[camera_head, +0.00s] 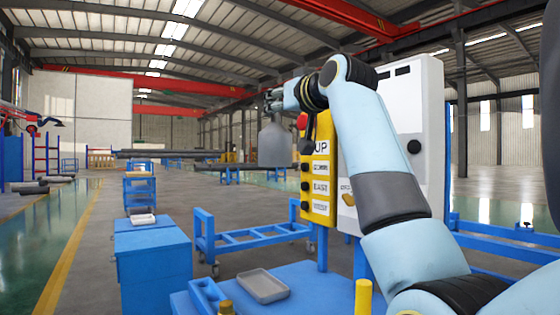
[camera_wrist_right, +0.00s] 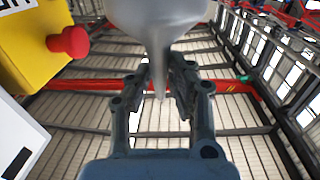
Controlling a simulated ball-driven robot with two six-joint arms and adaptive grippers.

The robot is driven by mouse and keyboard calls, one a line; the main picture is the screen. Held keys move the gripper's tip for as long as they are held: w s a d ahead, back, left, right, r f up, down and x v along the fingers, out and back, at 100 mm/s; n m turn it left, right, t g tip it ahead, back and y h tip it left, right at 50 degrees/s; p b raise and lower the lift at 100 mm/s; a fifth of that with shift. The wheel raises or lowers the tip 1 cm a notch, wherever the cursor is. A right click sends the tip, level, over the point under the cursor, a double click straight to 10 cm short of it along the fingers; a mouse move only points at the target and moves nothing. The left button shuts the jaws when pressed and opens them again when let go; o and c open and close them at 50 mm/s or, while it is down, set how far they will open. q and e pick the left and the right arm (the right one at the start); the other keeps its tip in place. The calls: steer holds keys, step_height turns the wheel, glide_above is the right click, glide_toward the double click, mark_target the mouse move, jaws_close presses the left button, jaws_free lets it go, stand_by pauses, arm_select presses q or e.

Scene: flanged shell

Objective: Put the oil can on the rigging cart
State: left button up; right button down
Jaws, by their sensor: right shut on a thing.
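The grey oil can (camera_head: 273,147) hangs upright in the air below my right gripper (camera_head: 274,98), in front of the yellow control panel. The gripper is shut on its narrow top. In the right wrist view, the can's rounded body (camera_wrist_right: 160,22) fills the top middle, and its thin spout runs between the two fingers (camera_wrist_right: 160,85). A low blue wheeled cart (camera_head: 235,244), which looks like the rigging cart, stands on the floor behind and below the can. My left gripper is not in view.
The yellow panel (camera_head: 318,195) with a red button stands right beside the can. A blue bench (camera_head: 310,282) with a grey tray (camera_head: 263,286) is in front. A blue cabinet (camera_head: 153,265) with a small tray on top stands at the left.

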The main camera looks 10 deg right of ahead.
arm_select(q)
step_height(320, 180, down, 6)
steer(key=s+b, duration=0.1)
steer(key=b, duration=0.4)
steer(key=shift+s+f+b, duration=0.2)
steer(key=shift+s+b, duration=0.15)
arm_select(e)
steer(key=s+d+f+h, duration=0.1)
steer(key=s+f, duration=0.3)
steer(key=f, duration=1.2)
steer(key=s+d+f+m, duration=0.1)
steer(key=s+f, duration=0.3)
steer(key=f, duration=1.2)
steer(key=shift+d+h, duration=0.25)
steer(key=shift+h, duration=0.15)
steer(key=shift+f, duration=0.15)
steer(key=c, duration=1.7)
jaws_free()
steer(key=shift+f, duration=0.15)
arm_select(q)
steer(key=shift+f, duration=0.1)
arm_select(e)
steer(key=shift+o, duration=0.9)
